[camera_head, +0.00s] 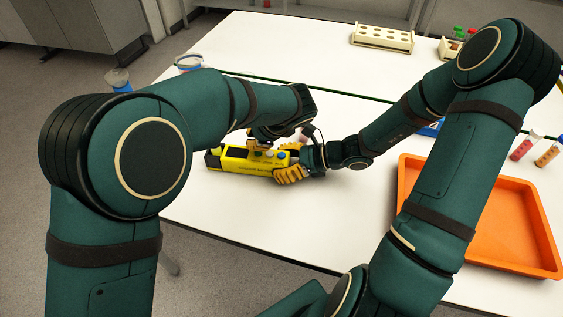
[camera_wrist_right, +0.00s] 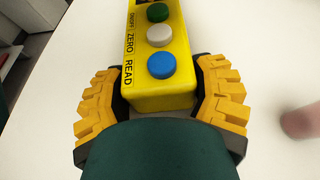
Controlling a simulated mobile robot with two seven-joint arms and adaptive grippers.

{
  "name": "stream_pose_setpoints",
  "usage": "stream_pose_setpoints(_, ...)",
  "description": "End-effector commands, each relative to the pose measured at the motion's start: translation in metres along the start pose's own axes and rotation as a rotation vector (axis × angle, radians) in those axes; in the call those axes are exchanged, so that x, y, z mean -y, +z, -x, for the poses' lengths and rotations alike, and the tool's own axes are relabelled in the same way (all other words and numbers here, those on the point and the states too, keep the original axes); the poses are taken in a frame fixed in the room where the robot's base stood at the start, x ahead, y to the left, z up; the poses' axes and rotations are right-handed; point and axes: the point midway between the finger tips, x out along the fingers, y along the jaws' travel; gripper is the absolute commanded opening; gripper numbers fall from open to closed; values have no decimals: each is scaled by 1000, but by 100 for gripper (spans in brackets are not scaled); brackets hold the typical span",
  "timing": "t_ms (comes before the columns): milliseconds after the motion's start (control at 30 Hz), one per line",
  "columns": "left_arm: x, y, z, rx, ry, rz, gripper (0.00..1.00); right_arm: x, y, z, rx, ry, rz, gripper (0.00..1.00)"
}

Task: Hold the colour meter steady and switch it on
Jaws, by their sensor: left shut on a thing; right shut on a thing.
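The yellow colour meter (camera_head: 235,163) lies flat over the white table, its dark end to the left. My right gripper (camera_head: 290,173) is shut on its right end, one yellow finger on each side. In the right wrist view the meter (camera_wrist_right: 160,95) sits between those fingers, with green ON/OFF (camera_wrist_right: 157,12), white ZERO (camera_wrist_right: 159,35) and blue READ (camera_wrist_right: 161,65) buttons on top. My left gripper (camera_head: 263,138) is low over the meter near the buttons and shut; its fingertips are mostly hidden by its wrist, so the exact contact is unclear.
An orange tray (camera_head: 403,190) lies at the right, with coloured sample tubes (camera_head: 522,147) beside it. The table's front is clear.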

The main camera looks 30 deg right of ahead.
Motion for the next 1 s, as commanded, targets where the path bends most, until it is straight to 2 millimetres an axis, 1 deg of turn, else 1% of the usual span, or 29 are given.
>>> stream_pose_setpoints(433, 0, 0, 0, 0, 0, 0, 0, 0, 0, 0, 1, 0, 0, 19)
stream_pose_setpoints(733, -4, -3, -7, 1, 0, 0, 0, 0, 0, 0, 0, 0, 0, 19)
stream_pose_setpoints(1000, -4, -4, -7, 0, 0, 0, 0, 0, 0, 0, 0, 0, 0, 19)
